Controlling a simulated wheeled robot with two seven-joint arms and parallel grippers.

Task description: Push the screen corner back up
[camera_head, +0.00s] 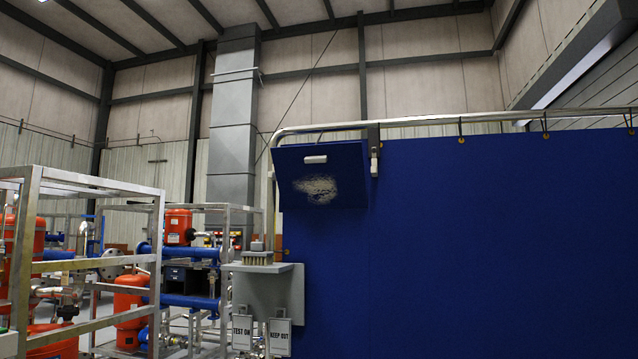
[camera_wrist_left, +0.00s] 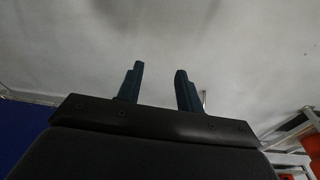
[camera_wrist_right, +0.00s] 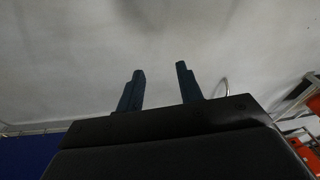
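A large blue screen (camera_head: 480,240) hangs from a bent metal rail (camera_head: 420,122) on the right in the head view. Its upper left corner (camera_head: 345,172) is folded over into a flap, with a pale worn patch and a small white bar on it. A grey clamp-like bracket (camera_head: 373,150) sits at the flap's right edge near the rail. My left gripper (camera_wrist_left: 160,85) is open and empty in the left wrist view. My right gripper (camera_wrist_right: 160,85) is open and empty in the right wrist view.
A grey shelf (camera_head: 272,290) with a brush-like object (camera_head: 257,257) is at the screen's left edge. Metal-framed skids (camera_head: 95,265) with orange tanks and blue pipes stand at the left.

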